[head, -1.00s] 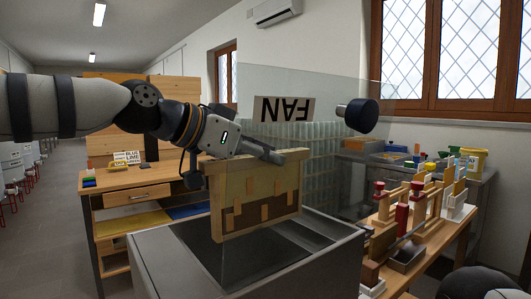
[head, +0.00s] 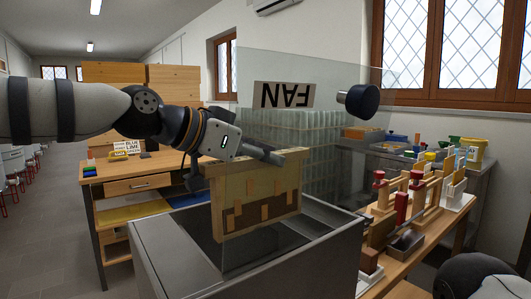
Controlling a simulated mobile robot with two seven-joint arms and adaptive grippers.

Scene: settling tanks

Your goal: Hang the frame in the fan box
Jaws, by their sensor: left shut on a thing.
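The frame (head: 262,196) is a pale wooden panel with a brown lower part and lighter small blocks. My left gripper (head: 272,157) is shut on its top edge and holds it upright. The fan box (head: 345,262) is a grey metal box with an open top and a clear pane; a FAN label (head: 284,95) reads upside down on it. The frame's lower part overlaps the box opening in the picture; I cannot tell how deep it sits or whether it touches the box. My right gripper is out of view.
A wooden desk (head: 148,170) with a small sign stands behind at left. At right, a wooden bench (head: 440,256) carries red-topped wooden fixtures close to the box. A dark cylinder (head: 360,101) shows by the pane. The aisle at far left is clear.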

